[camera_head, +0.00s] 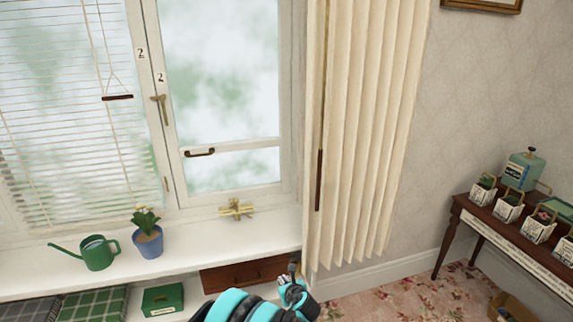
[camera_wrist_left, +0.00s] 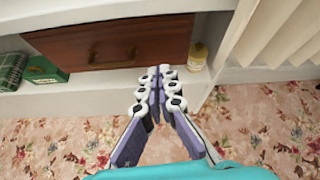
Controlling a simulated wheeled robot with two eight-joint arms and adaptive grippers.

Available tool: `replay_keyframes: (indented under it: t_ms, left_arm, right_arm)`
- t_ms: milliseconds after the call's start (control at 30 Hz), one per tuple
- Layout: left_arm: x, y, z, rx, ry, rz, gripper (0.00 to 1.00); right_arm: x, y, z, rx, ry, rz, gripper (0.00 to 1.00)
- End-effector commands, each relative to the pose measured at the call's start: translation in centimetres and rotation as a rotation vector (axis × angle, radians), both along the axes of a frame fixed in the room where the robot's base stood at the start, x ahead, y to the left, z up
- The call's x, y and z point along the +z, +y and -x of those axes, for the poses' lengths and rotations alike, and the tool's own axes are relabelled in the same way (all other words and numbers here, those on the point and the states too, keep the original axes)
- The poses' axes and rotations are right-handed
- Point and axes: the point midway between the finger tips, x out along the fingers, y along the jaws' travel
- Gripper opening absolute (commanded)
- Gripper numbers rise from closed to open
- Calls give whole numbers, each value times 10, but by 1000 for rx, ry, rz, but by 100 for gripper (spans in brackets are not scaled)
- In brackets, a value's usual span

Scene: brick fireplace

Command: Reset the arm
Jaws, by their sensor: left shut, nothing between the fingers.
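My left gripper (camera_head: 292,268) is at the bottom middle of the head view, at the end of my teal and black arm, below the windowsill and near the wooden drawer (camera_head: 245,273). In the left wrist view the gripper (camera_wrist_left: 159,76) points towards the same drawer (camera_wrist_left: 115,40), which is closed. Its fingers are together, with nothing held. I cannot tell the exact gap between fingertips and drawer. My right gripper is in neither view.
The sill (camera_head: 190,237) holds a green watering can (camera_head: 97,253), a potted plant (camera_head: 148,242) and a brass handle (camera_head: 236,209). Cream vertical blinds (camera_head: 365,130) hang beside the gripper. A yellow bottle (camera_wrist_left: 198,56) stands right of the drawer. A side table (camera_head: 490,222) is at right.

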Motion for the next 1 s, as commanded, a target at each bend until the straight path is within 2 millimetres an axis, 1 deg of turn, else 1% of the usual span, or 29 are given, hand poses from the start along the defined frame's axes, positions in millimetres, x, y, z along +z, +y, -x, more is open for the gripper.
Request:
replay_keyframes:
  t_ms: [33, 67, 100, 200, 267, 300, 367, 400, 467, 500, 567, 600, 667, 700, 733, 767, 800, 867, 900, 1000]
  left_arm:
    - [18, 12, 4, 49, -3, 66, 0]
    - [28, 18, 8, 84, -5, 116, 0]
    - [43, 28, 13, 137, -9, 192, 0]
    - [79, 53, 33, 283, -21, 393, 0]
    - [99, 67, 47, 373, -29, 513, 0]
    - [112, 76, 58, 433, -35, 590, 0]
    - [129, 90, 76, 527, -46, 706, 0]
    - [139, 98, 89, 590, -54, 784, 0]
    - [153, 110, 109, 686, -65, 897, 0]
    - [162, 118, 124, 752, -74, 971, 0]
    - [172, 129, 146, 852, -88, 1084, 0]
    - [178, 135, 162, 921, -97, 1157, 0]
    - [186, 144, 186, 1023, -112, 1264, 0]
    - [189, 149, 202, 1092, -123, 1336, 0]
    - [192, 153, 215, 1144, -131, 1389, 0]
    - [194, 156, 227, 1198, -141, 1442, 0]
    - [195, 159, 243, 1269, -152, 1511, 0]
    - [196, 164, 268, 1377, -170, 1614, 0]
    - [195, 166, 283, 1448, -183, 1680, 0]
    - [191, 169, 318, 1615, -213, 1827, 0]
  right_arm:
    - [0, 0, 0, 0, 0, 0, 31]
    - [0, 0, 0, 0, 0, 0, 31]
    - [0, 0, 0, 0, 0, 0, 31]
    - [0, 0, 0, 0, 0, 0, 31]
    - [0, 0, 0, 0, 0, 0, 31]
    - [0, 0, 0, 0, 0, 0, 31]
    - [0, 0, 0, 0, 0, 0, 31]
    - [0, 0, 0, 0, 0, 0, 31]
    - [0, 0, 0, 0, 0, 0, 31]
    - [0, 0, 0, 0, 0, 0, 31]
    - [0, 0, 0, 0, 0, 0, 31]
    - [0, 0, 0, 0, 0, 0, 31]
    - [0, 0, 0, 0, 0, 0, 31]
    - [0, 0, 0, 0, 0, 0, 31]
    - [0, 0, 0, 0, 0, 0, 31]
    - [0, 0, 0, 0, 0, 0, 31]
    - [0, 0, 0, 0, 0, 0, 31]
    - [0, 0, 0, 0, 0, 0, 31]
    - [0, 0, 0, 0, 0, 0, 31]
    - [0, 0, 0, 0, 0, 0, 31]
